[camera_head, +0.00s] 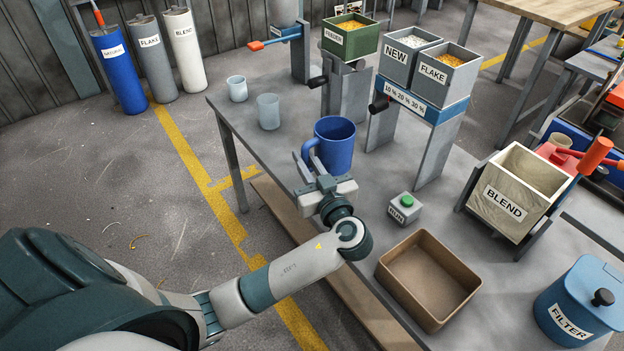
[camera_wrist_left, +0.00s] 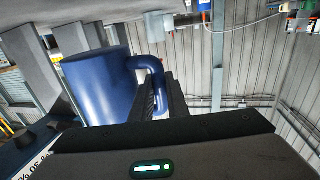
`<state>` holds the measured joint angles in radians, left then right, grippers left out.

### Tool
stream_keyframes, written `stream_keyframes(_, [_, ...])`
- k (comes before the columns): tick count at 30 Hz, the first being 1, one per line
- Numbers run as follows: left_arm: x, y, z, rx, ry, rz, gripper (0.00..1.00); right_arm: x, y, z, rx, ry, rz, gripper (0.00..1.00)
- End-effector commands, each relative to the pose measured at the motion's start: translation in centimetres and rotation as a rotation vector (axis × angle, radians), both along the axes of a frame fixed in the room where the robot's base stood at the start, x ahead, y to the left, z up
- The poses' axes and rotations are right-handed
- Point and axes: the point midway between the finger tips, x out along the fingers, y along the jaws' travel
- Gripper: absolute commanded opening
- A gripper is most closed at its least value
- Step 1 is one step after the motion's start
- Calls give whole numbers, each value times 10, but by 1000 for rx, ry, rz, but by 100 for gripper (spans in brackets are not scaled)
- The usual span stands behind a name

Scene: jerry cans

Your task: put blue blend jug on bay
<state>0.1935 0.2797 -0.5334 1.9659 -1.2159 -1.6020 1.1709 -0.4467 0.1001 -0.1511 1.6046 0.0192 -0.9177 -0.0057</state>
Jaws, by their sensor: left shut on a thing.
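The blue jug (camera_head: 335,150) is upright over the grey table, in front of the dispenser stands, with its handle facing left. It also shows large in the left wrist view (camera_wrist_left: 98,85). My left gripper (camera_head: 306,170) is shut on the jug's handle; its dark fingers show beside the handle in the left wrist view (camera_wrist_left: 166,96). I cannot tell whether the jug's base touches the table. No place is labelled as a bay; a gap lies between the legs of the NEW and FLAKE dispenser (camera_head: 420,103). My right gripper is not in view.
A green-topped dispenser (camera_head: 349,40) stands behind the jug. Two translucent cups (camera_head: 268,112) stand at the far left of the table. A RUN button box (camera_head: 405,208), brown tray (camera_head: 428,280), BLEND bin (camera_head: 515,195) and blue FILTER bin (camera_head: 578,305) are to the right.

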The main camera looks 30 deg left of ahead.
Motion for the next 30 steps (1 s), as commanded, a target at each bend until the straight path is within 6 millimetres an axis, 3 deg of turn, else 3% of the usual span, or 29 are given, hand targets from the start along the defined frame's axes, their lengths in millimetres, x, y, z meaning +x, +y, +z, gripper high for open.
stream_keyframes(6, [0, 0, -21, 1, -1, 0, 0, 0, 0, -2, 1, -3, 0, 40])
stream_keyframes(17, [0, 0, -24, 1, -1, -1, 0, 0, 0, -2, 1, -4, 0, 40])
stream_keyframes(30, [0, 0, -67, 1, -1, -1, 0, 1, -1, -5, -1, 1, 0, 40])
